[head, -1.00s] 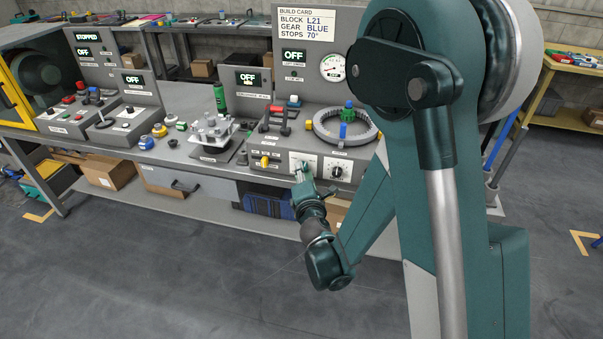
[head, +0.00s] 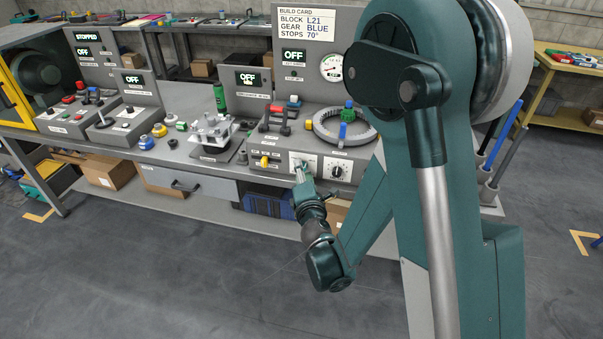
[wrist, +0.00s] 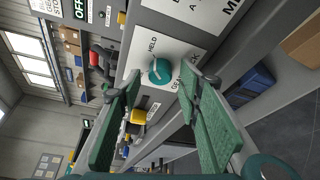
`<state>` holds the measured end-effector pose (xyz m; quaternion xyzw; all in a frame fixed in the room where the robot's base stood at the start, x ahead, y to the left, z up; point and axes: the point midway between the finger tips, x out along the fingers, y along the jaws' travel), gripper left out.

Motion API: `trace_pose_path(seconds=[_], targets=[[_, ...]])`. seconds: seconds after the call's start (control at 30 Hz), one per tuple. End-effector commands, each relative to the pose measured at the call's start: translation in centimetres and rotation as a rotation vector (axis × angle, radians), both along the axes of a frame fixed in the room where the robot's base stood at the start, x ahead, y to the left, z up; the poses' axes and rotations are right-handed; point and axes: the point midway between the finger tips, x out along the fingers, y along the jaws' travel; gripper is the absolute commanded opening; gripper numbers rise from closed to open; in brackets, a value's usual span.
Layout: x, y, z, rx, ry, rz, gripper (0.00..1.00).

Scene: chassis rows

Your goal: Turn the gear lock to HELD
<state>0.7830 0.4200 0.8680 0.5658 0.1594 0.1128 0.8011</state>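The gear lock is a round teal knob (wrist: 161,71) on a white plate, with the word HELD printed beside it in the wrist view. A pale line shows on the knob, but I cannot tell which setting it marks. My gripper (wrist: 161,82) is open, with one green finger on each side of the knob in the picture. The knob shows in the gap just beyond the fingertips; I cannot tell whether they touch it. In the head view my gripper (head: 302,171) is at the white plate (head: 310,157) on the bench front, and it hides the knob.
A black dial (head: 337,171) sits just right of the gripper. A yellow knob (head: 264,162) is to the left on the same panel. Above are red-handled levers (head: 278,108) and a grey ring (head: 320,131) with blue and green parts. A blue crate (head: 267,201) is below.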

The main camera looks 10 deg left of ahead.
Motion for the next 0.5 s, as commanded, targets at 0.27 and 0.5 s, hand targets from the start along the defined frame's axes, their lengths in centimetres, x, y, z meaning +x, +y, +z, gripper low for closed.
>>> trace_pose_path(seconds=[0.27,0.5], targets=[[0.0,0.0,0.2,0.000,0.000,0.000,0.35],[0.0,0.0,1.1,0.000,0.000,0.000,0.35]])
